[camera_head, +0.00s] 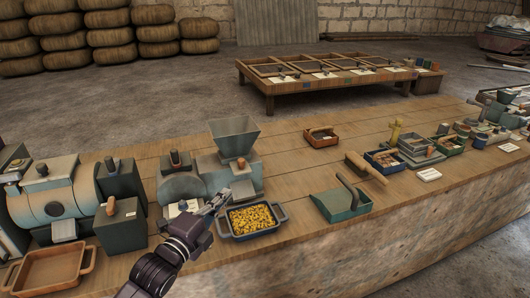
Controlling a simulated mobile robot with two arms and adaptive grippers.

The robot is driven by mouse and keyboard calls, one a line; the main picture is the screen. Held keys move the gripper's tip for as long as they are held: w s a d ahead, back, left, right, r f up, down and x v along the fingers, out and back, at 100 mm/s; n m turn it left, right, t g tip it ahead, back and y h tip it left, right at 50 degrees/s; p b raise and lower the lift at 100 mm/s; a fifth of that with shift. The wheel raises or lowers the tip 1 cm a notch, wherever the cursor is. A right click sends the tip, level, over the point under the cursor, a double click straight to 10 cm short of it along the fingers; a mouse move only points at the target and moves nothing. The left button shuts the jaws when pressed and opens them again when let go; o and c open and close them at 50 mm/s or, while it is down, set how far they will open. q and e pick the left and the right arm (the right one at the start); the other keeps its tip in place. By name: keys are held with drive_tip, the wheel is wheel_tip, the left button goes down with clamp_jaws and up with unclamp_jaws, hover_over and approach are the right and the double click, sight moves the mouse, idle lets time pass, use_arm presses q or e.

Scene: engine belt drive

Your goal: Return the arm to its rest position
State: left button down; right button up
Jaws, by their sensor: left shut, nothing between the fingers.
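My left arm (160,270) reaches up from the bottom edge, left of the middle, over the front of the long wooden bench (300,185). My left gripper (219,201) is shut and empty. It is beside the left end of a blue tray (283,212) filled with yellow pieces, in front of a grey machine with a hopper (234,138). I cannot tell whether the fingertips touch the tray or the machine. My right gripper is not in view.
A large blue-grey machine (55,200) and a brown tray (50,268) are at the left. A green scoop (340,203), a wooden roller (366,168) and small bins (384,160) lie to the right. Bare wood shows between the blue tray and scoop. A low table (330,80) stands behind.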

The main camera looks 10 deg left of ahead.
use_arm(q)
drive_tip(key=s+d+f+n+g+y, duration=0.1)
drive_tip(key=s+d+f+n+g, duration=0.1)
drive_tip(key=s+f+n+g, duration=0.6)
drive_tip(key=s+d+f+n+g+y, duration=0.25)
drive_tip(key=s+f+n, duration=0.25)
drive_tip(key=s+f, duration=0.65)
drive_tip(key=s+f+n+g, duration=0.3)
drive_tip(key=s+n+g, duration=0.15)
drive_tip(key=s, duration=0.95)
wheel_tip(320, 180, down, 25)
drive_tip(key=s, duration=0.2)
drive_tip(key=s+a+f+g, duration=0.1)
drive_tip(key=s+a+f, duration=0.1)
drive_tip(key=s+f, duration=1.4)
drive_tip(key=shift+s+a+f+g, duration=0.15)
drive_tip(key=shift+s+a+g, duration=0.15)
drive_tip(key=shift+s, duration=0.1)
